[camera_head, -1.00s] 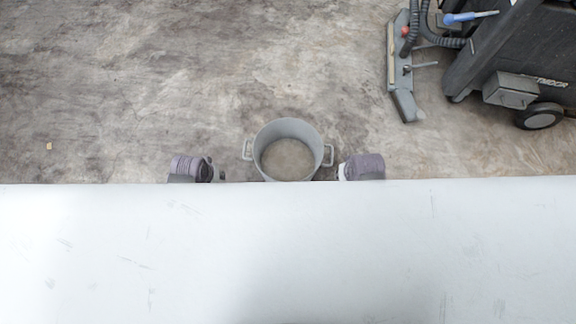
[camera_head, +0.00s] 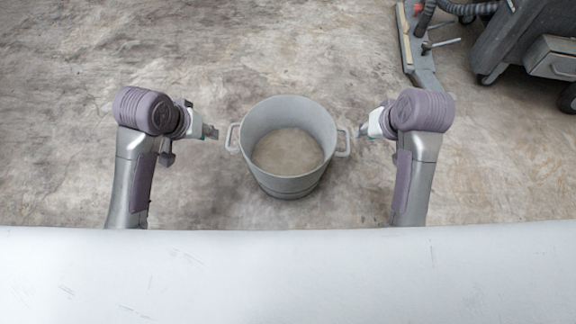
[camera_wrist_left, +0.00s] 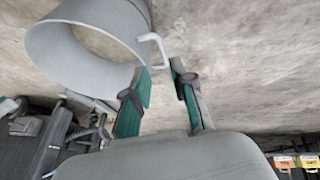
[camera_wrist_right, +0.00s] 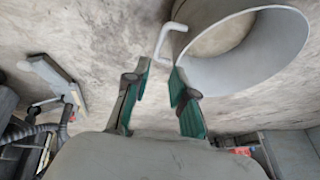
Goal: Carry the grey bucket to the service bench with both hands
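The grey bucket (camera_head: 287,185) stands upright on the floor in the middle of the head view, with a loop handle on its left side (camera_head: 232,138) and one on its right side (camera_head: 343,143). My left gripper (camera_head: 214,132) is just left of the left handle, apart from it. In the left wrist view its fingers (camera_wrist_left: 158,88) are spread, with the handle (camera_wrist_left: 155,48) just beyond the tips. My right gripper (camera_head: 363,131) is just right of the right handle. In the right wrist view its fingers (camera_wrist_right: 160,82) are spread, with the handle (camera_wrist_right: 170,43) beyond the tips. The service bench is not identifiable.
A dark floor-cleaning machine (camera_head: 520,45) with hoses stands at the upper right. A white surface (camera_head: 288,280) fills the bottom of the head view. The concrete floor around the bucket is clear. Orange and yellow items (camera_wrist_left: 297,163) show at the left wrist view's lower right.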

